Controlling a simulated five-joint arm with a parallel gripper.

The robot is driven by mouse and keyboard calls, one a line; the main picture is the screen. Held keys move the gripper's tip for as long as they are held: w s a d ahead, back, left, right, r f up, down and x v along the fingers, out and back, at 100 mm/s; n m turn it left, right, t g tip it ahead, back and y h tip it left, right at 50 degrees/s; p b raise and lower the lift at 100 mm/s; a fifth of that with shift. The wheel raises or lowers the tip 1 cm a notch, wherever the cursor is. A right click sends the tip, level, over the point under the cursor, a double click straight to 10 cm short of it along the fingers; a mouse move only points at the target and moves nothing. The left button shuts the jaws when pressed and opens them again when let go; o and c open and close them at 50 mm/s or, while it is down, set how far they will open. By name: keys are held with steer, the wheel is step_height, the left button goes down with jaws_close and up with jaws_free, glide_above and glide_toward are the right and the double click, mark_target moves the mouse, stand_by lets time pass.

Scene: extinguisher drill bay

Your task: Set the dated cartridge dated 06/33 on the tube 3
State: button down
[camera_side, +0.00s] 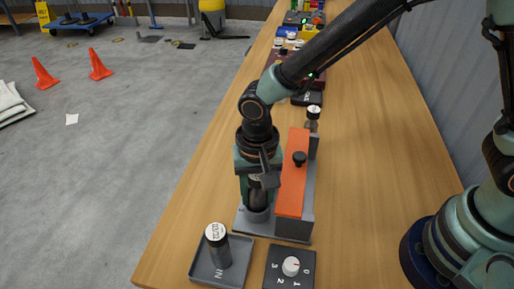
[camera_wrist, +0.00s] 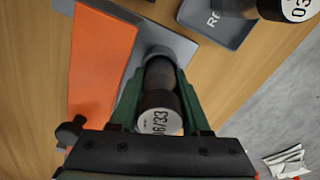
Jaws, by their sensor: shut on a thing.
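My gripper (camera_wrist: 158,95) is shut on a dark cartridge whose white cap reads 06/33 (camera_wrist: 158,121). The cartridge stands about upright between the green fingers. Its lower end is at a grey round collar (camera_wrist: 157,52) on a grey base; I cannot tell whether it is seated or just above. In the side view my gripper (camera_side: 258,190) is low over the same collar (camera_side: 257,213), beside an orange block (camera_side: 293,175) with a black knob. The arm and fingers hide most of the cartridge there. I see no number on the collar.
A second dark cartridge (camera_side: 217,245) with a white dated cap stands in a grey tray (camera_side: 205,272). A dial box (camera_side: 290,267) marked 0 to 3 lies beside the tray. Another white-capped cartridge (camera_side: 313,113) stands behind the block. The table to the right is clear.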

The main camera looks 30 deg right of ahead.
steer(key=shift+f, duration=0.3)
steer(key=c, duration=0.7)
jaws_free()
steer(key=shift+o, duration=0.2)
steer(key=shift+r, duration=5.5)
steer(key=s+d+r+n+t, duration=0.1)
steer(key=d+r, duration=0.3)
steer(key=d, duration=0.8)
steer(key=s+d+r+n+t, duration=0.1)
steer(key=d+r+n+t, duration=0.3)
steer(key=d, duration=0.8)
steer(key=shift+d+r+t, duration=0.25)
steer(key=shift+r+t, duration=0.05)
steer(key=shift+r, duration=0.15)
